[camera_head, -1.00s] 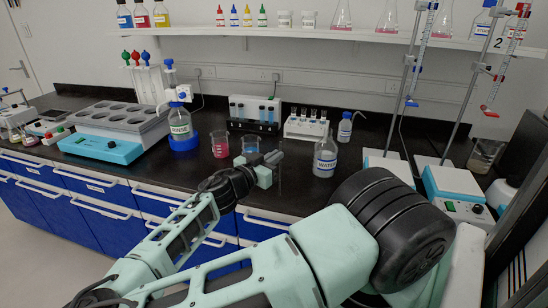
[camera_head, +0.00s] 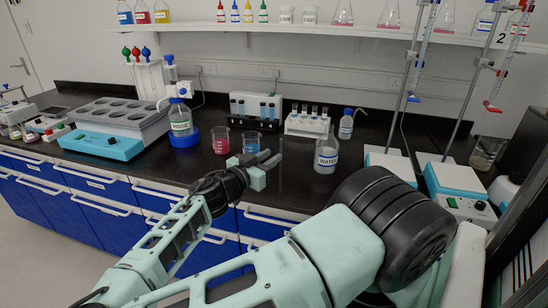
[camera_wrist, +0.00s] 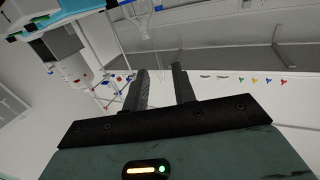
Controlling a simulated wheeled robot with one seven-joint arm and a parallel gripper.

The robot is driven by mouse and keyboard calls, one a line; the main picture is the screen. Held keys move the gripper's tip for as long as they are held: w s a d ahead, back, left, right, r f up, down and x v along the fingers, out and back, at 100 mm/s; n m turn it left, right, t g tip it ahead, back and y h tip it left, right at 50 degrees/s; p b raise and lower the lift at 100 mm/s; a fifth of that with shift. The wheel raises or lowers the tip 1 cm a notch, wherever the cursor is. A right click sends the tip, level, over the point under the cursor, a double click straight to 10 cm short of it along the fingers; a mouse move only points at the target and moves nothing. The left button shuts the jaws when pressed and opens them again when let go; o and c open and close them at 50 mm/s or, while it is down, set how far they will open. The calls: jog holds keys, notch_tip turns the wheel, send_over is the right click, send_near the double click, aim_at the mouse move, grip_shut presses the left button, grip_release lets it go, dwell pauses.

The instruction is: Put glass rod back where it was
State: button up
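The glass rod (camera_head: 281,170) shows in the head view as a thin, faint upright line near the bench's front edge. Its lower end and whatever supports it are hard to make out. My gripper (camera_head: 270,157) is at the bench front, just left of the rod and in front of the beakers. In the wrist view, my gripper's two dark fingers (camera_wrist: 161,85) stand apart with a gap between them. I cannot clearly make out the rod there, nor tell whether the fingertips touch it.
A beaker of red liquid (camera_head: 221,143) and a beaker of blue liquid (camera_head: 251,144) stand behind my gripper. A water bottle (camera_head: 326,153) stands to the right, and a white tube rack (camera_head: 307,124) behind. Burette stands are farther right.

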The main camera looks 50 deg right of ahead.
jog(key=a+b, duration=0.3)
jog(key=a, duration=0.6)
jog(key=s+f+n+g+y, duration=0.3)
jog(key=s+f+y, duration=0.1)
jog(key=s+f, duration=0.4)
jog(key=s+a+f+n+g+y, duration=0.1)
jog(key=s+a+f+n+y, duration=0.2)
jog(key=a, duration=0.2)
jog(key=s+a+f+n+g+y, duration=0.1)
jog(key=s+a+f+n+y, duration=0.2)
jog(key=a+y, duration=0.15)
jog(key=s+a+r+n+t+y, duration=0.2)
jog(key=a+r+n+y, duration=0.1)
jog(key=a+r+n, duration=0.5)
jog(key=s+a+r+n+t+y, duration=0.1)
jog(key=a+r+n+t+y, duration=0.2)
jog(key=a+r+n, duration=0.5)
jog(key=shift+s+a+r+n+y, duration=0.4)
jog(key=shift+a+r+y, duration=0.15)
jog(key=shift+a+r, duration=0.45)
jog(key=shift+d+r, duration=0.1)
jog(key=shift+d, duration=0.05)
